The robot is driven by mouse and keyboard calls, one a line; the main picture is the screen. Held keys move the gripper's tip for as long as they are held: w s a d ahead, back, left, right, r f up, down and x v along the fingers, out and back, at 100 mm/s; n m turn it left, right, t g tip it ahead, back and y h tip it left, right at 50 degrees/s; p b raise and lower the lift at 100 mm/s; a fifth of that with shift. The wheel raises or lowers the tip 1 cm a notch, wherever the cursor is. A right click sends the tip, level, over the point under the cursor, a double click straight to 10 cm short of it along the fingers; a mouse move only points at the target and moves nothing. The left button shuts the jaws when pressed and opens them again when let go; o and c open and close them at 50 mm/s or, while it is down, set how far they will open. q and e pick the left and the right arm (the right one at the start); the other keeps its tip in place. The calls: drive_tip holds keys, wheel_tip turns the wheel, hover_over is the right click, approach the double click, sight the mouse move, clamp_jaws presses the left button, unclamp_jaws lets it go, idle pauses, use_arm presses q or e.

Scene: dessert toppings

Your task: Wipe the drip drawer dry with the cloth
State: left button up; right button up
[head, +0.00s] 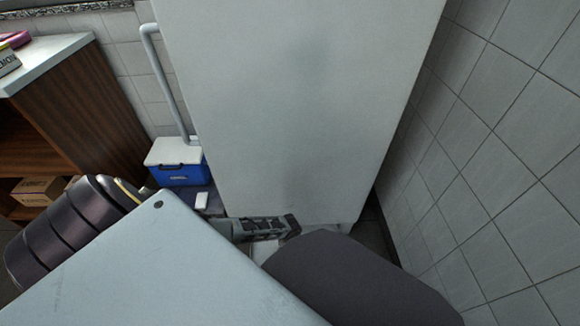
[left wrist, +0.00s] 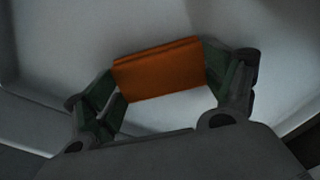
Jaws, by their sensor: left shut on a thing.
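In the left wrist view, my left gripper (left wrist: 160,75) is shut on a folded orange cloth (left wrist: 158,70), with a dark green finger pressed to each end. The cloth is over a pale surface (left wrist: 175,108) with a raised edge at the left, which looks like the inside of the drip drawer. I cannot tell whether the cloth touches it. The cloth does not show in the head view. My right gripper is in neither view.
A tall pale appliance panel (head: 290,100) fills the middle of the head view. A blue cooler with a white lid (head: 178,165) stands left of it. A wooden cabinet (head: 75,115) is at the left. A tiled wall (head: 490,150) closes off the right.

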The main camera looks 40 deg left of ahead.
use_arm(q)
drive_tip(key=shift+a, duration=0.1)
drive_tip(key=shift+s+a, duration=0.25)
drive_tip(key=shift+s+a+p, duration=0.45)
drive_tip(key=shift+s+a, duration=0.15)
drive_tip(key=shift+a, duration=0.05)
drive_tip(key=shift+s+a, duration=0.2)
drive_tip(key=shift+a, duration=0.1)
drive_tip(key=shift+s+a, duration=0.1)
drive_tip(key=shift+r+p, duration=3)
